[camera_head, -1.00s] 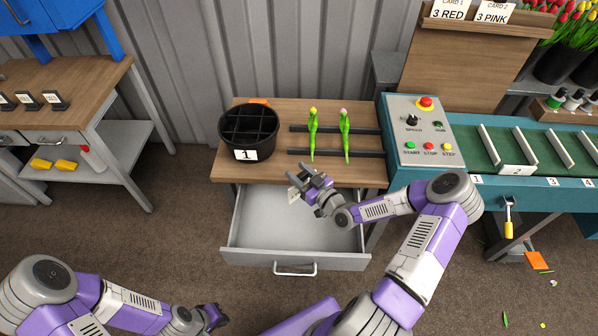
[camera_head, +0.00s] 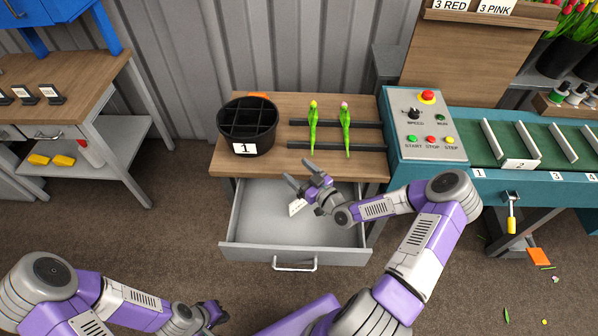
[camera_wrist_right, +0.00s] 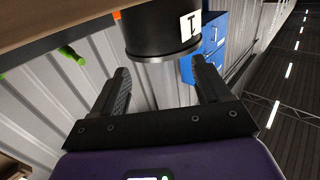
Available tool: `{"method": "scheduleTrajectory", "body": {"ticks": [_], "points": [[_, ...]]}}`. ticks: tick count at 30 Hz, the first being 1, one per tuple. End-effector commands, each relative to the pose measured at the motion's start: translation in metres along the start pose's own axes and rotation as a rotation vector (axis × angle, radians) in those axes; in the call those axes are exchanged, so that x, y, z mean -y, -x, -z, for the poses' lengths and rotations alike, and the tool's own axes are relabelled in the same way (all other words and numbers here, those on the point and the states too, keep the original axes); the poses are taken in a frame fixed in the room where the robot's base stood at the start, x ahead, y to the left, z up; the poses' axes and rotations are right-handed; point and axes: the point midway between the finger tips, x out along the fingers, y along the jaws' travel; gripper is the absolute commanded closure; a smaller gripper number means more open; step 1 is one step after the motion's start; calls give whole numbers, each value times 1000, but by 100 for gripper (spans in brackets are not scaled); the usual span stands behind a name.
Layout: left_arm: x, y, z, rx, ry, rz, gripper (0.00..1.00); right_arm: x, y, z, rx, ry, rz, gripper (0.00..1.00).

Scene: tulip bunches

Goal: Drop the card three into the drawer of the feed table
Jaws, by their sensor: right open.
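The feed table (camera_head: 265,105) has its grey drawer (camera_head: 295,256) pulled open at the front. A small white card (camera_head: 297,207) shows over the drawer's inside, just below my right gripper and apart from its fingertips. Its number cannot be read, and I cannot tell whether it lies on the drawer floor or is in the air. My right gripper (camera_head: 299,174) is open above the drawer; its spread, empty fingers also show in the right wrist view (camera_wrist_right: 161,78). My left gripper (camera_head: 214,314) is low at the bottom left, its fingers too small to judge.
A black divided bucket (camera_head: 247,127) marked 1 stands on the table's left. Two tulips (camera_head: 313,128) lie across dark rails (camera_head: 368,147). A control box (camera_head: 424,130) and conveyor (camera_head: 540,145) stand to the right. A wooden workbench (camera_head: 65,80) is at the left.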

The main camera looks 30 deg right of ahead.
Motion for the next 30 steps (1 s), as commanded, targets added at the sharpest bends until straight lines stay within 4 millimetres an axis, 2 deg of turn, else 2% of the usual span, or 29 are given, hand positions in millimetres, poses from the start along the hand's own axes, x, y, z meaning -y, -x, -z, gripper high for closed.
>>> {"method": "scheduleTrajectory", "body": {"ticks": [4, 15, 20, 30], "points": [[-1, 2, 0, 0, 0, 0, 100, -1, 12, 0, 2, -1, -3, 24], [-3, 7, 0, 0, 0, 0, 100, -1, 68, 0, 2, 0, -2, 24], [-3, 8, 0, 0, 0, 0, 100, 0, 76, 0, -1, -1, -1, 24], [-3, 7, 0, 0, 0, 0, 100, 0, 76, 0, 0, 0, 0, 24]]}}
